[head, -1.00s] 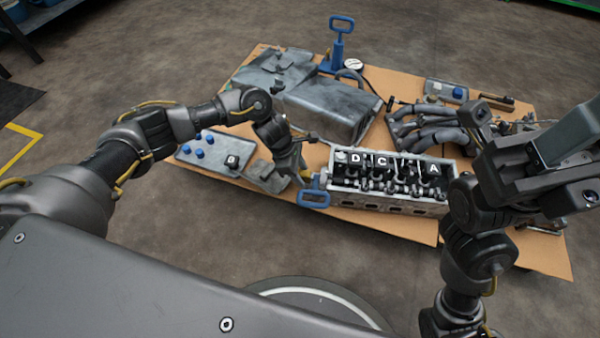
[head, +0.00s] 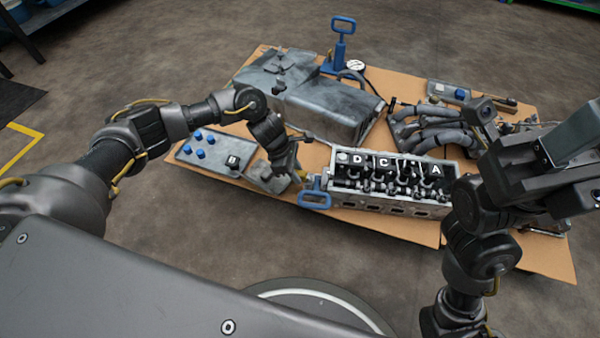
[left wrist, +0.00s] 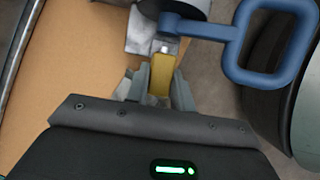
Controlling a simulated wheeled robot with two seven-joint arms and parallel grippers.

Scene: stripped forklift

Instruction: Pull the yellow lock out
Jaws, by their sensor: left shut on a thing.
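The yellow lock (left wrist: 161,76) is a small yellow block with a silvery tip, seen upright between my left fingers in the left wrist view. My left gripper (left wrist: 160,88) is shut on it. The silvery tip points at the blue handle's bar end; I cannot tell whether they touch. In the head view my left gripper (head: 292,178) is beside the left end of the engine head, and its fingers mostly hide the lock. The blue handle (head: 315,198) is at that end, and its loop (left wrist: 237,45) shows in the wrist view. My right gripper (head: 545,165) is at the right; its fingertips are unclear.
The engine head (head: 390,208) with lettered black parts lies on the brown board (head: 385,228). A grey panel with blue knobs (head: 199,152) is left of my left gripper. A grey cover (head: 325,105), a blue-handled pump (head: 340,45) and pipes (head: 430,135) lie behind.

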